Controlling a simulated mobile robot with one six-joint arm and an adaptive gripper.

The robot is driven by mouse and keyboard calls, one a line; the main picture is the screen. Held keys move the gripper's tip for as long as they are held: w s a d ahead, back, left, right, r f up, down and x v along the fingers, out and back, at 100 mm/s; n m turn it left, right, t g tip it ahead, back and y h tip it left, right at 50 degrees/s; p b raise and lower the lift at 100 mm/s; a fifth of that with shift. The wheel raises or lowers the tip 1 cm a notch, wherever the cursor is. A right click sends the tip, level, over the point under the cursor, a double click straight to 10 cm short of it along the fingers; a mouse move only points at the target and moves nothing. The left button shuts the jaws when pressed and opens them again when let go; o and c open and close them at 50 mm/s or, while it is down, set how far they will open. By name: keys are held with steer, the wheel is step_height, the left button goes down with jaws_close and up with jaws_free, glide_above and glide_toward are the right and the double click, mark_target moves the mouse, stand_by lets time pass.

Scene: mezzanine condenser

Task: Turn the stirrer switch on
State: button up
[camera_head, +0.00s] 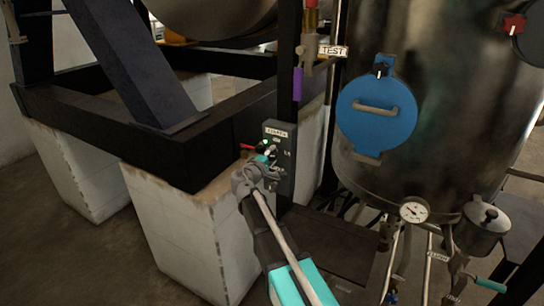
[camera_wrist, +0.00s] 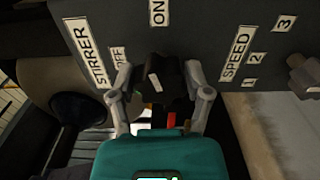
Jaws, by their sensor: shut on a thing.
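The stirrer switch is a black knob (camera_wrist: 166,75) with a white pointer mark, on a dark panel lettered STIRRER, OFF and ON. My gripper (camera_wrist: 160,80) has a finger on each side of the knob and is shut on it. The white mark tilts slightly left of the ON label (camera_wrist: 158,12); the OFF label (camera_wrist: 117,60) lies left of the knob. In the head view my gripper (camera_head: 263,160) is at the front of the grey control box (camera_head: 283,158) and hides most of the knob there.
A SPEED label (camera_wrist: 238,53) with numbers 1 to 3 and another knob (camera_wrist: 303,75) lie right of the switch. A steel tank (camera_head: 440,110) with a blue hatch (camera_head: 376,118) stands right of the box. A concrete block (camera_head: 190,225) and dark beams are at left.

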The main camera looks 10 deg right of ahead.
steer(key=shift+f+m, duration=0.1)
steer(key=shift+m, duration=1.5)
steer(key=o, duration=1.2)
steer(key=shift+c, duration=0.2)
steer(key=v, duration=1.2)
